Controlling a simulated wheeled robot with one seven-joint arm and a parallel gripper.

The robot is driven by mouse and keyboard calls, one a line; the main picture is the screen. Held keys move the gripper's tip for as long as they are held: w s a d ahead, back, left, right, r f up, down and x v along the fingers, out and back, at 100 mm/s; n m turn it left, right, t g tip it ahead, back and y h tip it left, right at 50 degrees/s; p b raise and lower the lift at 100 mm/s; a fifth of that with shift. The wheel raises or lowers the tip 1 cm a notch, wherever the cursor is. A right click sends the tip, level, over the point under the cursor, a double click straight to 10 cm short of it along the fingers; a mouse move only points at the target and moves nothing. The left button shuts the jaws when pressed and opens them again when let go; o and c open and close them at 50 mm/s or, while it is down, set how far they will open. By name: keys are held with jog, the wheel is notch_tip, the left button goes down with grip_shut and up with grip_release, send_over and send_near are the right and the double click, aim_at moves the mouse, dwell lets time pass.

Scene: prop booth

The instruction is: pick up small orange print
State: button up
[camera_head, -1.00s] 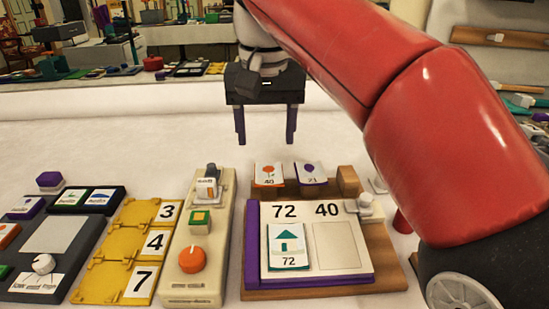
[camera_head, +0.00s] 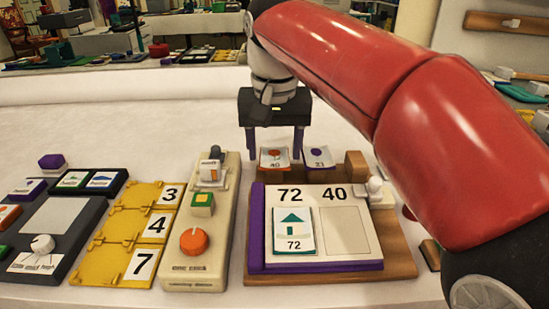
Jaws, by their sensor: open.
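The small orange print (camera_head: 275,163) is a white card with an orange flower and the number 40. It leans on a wooden rest behind the purple-edged board. My gripper (camera_head: 275,153) points down with its two purple fingers apart, one at each side of the orange print's upper part in the picture. Whether the fingers are around the card or behind it, I cannot tell. No contact shows. Nothing is between the fingers except the view of the card.
A similar card with a purple picture and 21 (camera_head: 319,157) stands close on the right. In front is the board (camera_head: 330,255) marked 72 and 40, holding a green house card (camera_head: 292,229). A beige device (camera_head: 190,270) with an orange knob lies left. The cloth behind is clear.

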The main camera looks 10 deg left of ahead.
jog(key=shift+f, duration=0.25)
dwell(0.4)
jog(key=c, duration=0.7)
